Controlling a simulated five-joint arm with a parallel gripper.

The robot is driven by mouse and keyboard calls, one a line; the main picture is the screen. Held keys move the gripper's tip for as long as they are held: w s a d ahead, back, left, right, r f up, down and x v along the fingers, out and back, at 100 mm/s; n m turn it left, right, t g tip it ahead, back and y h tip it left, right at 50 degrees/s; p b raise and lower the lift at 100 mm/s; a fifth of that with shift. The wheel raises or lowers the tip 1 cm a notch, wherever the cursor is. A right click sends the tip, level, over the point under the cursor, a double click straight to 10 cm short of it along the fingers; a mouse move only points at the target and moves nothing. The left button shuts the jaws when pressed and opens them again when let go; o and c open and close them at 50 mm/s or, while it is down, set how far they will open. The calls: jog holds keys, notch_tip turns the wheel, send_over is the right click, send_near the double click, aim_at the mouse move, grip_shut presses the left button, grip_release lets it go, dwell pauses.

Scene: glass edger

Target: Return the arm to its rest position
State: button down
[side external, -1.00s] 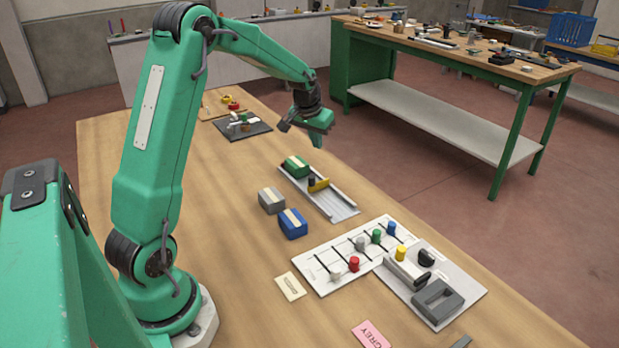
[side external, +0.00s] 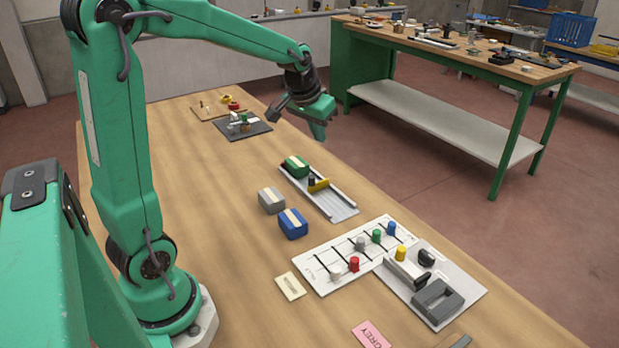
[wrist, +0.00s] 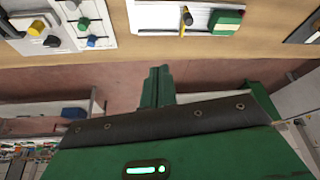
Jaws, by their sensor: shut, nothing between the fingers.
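My gripper (side external: 319,130) hangs in the air near the far right edge of the wooden table (side external: 190,160), beyond the white rail tray. In the wrist view its green fingers (wrist: 158,84) are together with nothing between them. The fingers touch none of the things on the table. My arm reaches up from its base at the left and then out to the right.
A white rail tray (side external: 345,212) bears a green block (side external: 296,166) and a yellow piece. Grey (side external: 271,200) and blue (side external: 293,223) blocks stand beside it. A white board (side external: 310,264) with coloured knobs lies in front. A dark mat (side external: 258,130) lies farther back.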

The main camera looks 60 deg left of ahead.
jog(key=s+d+r+m, duration=0.1)
jog(key=s+d, duration=0.5)
jog(key=s, duration=0.4)
jog(key=s+d+r+m+t+h, duration=0.1)
jog(key=s+d+m, duration=0.1)
jog(key=s+d, duration=0.5)
jog(key=s, duration=0.2)
jog(key=shift+s+d+r, duration=0.15)
jog(key=shift+s+r, duration=0.05)
jog(key=shift+s, duration=0.2)
